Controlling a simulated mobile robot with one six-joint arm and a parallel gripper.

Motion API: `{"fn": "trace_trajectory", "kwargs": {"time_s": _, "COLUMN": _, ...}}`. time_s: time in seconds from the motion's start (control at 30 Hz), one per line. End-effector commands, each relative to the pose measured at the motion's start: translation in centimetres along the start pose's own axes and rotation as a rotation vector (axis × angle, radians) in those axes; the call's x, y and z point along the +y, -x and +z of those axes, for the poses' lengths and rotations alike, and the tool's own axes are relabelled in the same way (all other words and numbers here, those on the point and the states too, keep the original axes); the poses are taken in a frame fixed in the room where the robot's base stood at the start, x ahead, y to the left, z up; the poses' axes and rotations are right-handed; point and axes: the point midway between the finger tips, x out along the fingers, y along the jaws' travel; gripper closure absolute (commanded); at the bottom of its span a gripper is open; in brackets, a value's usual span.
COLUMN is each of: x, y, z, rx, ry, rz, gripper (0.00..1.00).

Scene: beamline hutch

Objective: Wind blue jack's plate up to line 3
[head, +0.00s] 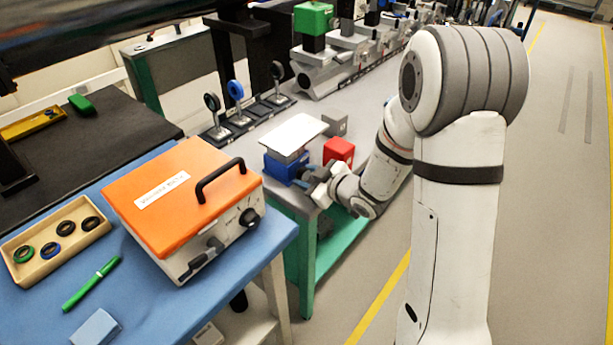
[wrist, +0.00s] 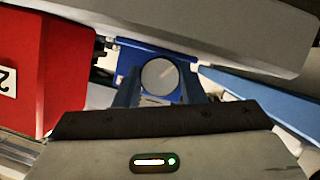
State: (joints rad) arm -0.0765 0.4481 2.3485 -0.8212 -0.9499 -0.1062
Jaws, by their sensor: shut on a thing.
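The blue jack (head: 284,168) stands on the bench corner in the head view, with a pale plate (head: 295,132) on top. In the wrist view the jack's blue body (wrist: 130,58) lies beyond a round grey knob (wrist: 160,76). My gripper (head: 318,180) is at the jack's right side; in the wrist view its two dark fingers (wrist: 160,94) stand on either side of the knob, shut on it. The plate's grey underside (wrist: 220,22) fills the top of the wrist view. The jack's line marks are not readable in either view.
A red block (head: 339,151) stands close to the right of the jack and shows large at left in the wrist view (wrist: 60,70). A grey block (head: 334,122) is behind it. An orange-topped case (head: 180,190) sits on the blue table at left. The floor at right is clear.

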Motion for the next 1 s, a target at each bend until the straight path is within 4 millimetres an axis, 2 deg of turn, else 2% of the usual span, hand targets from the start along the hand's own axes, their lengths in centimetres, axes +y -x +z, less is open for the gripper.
{"fn": "trace_trajectory", "kwargs": {"time_s": 0.17, "x": 0.34, "y": 0.15, "z": -0.32, "rx": -0.001, "ry": -0.058, "rz": -0.021, "gripper": 0.86}}
{"fn": "trace_trajectory", "kwargs": {"time_s": 0.53, "x": 0.54, "y": 0.14, "z": -0.25, "rx": 0.0, "ry": -0.354, "rz": -0.142, "gripper": 0.86}}
{"fn": "trace_trajectory", "kwargs": {"time_s": 0.93, "x": 0.46, "y": -0.01, "z": -0.02, "rx": 0.003, "ry": -0.388, "rz": -0.156, "gripper": 0.86}}
{"fn": "trace_trajectory", "kwargs": {"time_s": 0.97, "x": 0.46, "y": -0.01, "z": -0.02, "rx": 0.003, "ry": -0.388, "rz": -0.155, "gripper": 0.62}}
{"fn": "trace_trajectory", "kwargs": {"time_s": 1.0, "x": 0.46, "y": -0.01, "z": -0.03, "rx": 0.003, "ry": -0.388, "rz": -0.155, "gripper": 0.59}}
